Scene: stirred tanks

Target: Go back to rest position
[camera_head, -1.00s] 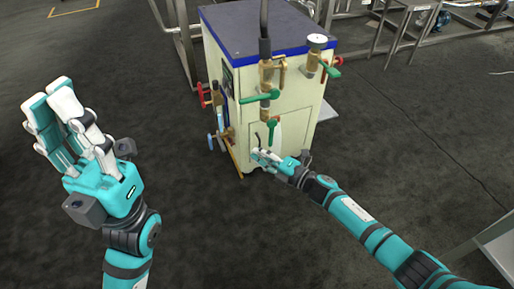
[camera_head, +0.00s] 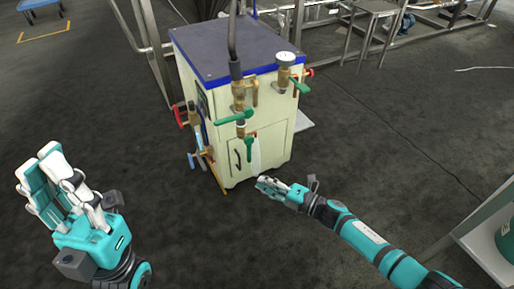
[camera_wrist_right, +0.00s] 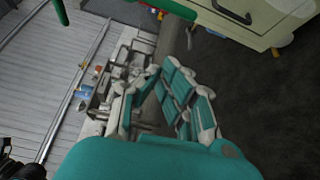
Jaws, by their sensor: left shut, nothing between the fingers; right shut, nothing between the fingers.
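My left gripper (camera_head: 50,185) is at the lower left in the head view, fingers pointing up, shut and empty over the dark floor. My right gripper (camera_head: 266,185) reaches in from the right, shut and empty, in front of the lower front of the cream cabinet. It appears apart from the cabinet door. In the right wrist view the right gripper's fingers (camera_wrist_right: 168,95) show teal and white, with nothing between them.
The cream cabinet (camera_head: 272,150) with a blue-edged top carries green-handled valves (camera_head: 235,118), a red handwheel (camera_head: 180,115) and pipes. Metal frames (camera_head: 370,25) stand behind. A grey-topped table edge (camera_head: 485,225) is at the lower right. The dark floor around is mostly clear.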

